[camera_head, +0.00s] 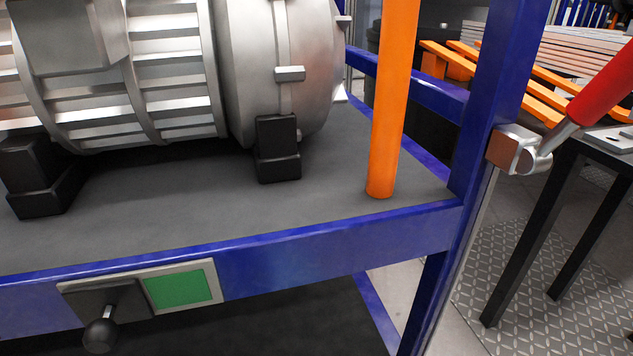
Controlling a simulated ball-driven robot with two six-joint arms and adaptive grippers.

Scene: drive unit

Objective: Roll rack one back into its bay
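A blue-framed rack fills the left and middle of the head view. Its front beam (330,243) runs across the picture and meets an upright post (497,85) at the right. I cannot read any number on it. Its grey shelf (330,195) carries a large silver motor-like drive unit (170,75) on black feet. A plate with a green panel (178,288) and a black knob (100,335) is on the front beam. A red handle (605,90) with a metal end meets a bracket (512,148) on the post. Neither of my grippers is in view.
A vertical orange bar (393,95) stands at the shelf's right. Behind are orange beams (500,75) with stacked pale slats (560,50). A dark-legged table (535,235) stands at the right over diamond-plate flooring (545,285). Pale floor shows between the post and that plate.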

